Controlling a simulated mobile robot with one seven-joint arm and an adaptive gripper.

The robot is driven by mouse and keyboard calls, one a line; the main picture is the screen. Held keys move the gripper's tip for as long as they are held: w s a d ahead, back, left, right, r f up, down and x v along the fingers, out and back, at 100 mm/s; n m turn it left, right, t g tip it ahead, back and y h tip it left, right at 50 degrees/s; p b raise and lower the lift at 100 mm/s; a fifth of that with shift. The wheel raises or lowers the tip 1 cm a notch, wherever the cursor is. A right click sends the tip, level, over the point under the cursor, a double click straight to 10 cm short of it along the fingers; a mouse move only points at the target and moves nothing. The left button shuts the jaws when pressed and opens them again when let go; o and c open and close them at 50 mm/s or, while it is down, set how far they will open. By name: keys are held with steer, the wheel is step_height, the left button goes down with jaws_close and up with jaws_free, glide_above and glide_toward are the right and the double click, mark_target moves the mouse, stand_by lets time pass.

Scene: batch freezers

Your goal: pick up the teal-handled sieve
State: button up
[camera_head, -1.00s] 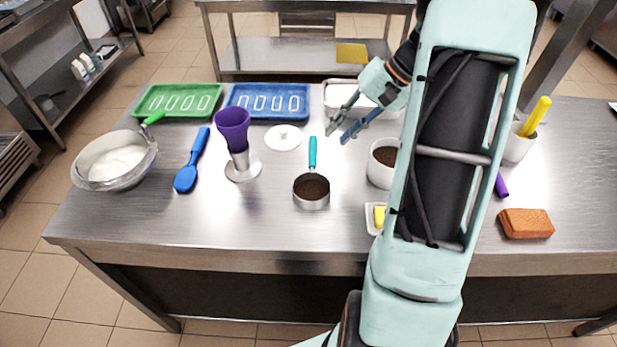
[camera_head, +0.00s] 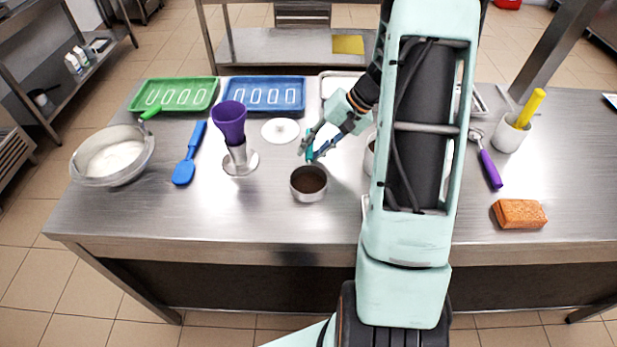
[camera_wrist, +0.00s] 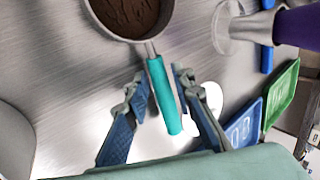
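The teal-handled sieve (camera_head: 308,184) sits on the steel table, its round metal bowl toward the front and dark brown powder inside. In the wrist view its teal handle (camera_wrist: 164,97) runs from the bowl toward my gripper. My gripper (camera_head: 308,155) is open, with one finger on each side of the handle. In the wrist view a gap shows between each fingertip (camera_wrist: 159,76) and the handle. Whether the fingers are at the height of the handle is hard to tell. In the head view the fingers hide most of the handle.
A blue spatula (camera_head: 189,155) lies further left. Green (camera_head: 173,95) and blue (camera_head: 264,95) trays lie behind. A white container (camera_head: 369,157) is partly hidden by my arm.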

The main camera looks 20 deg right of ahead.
jaws_close()
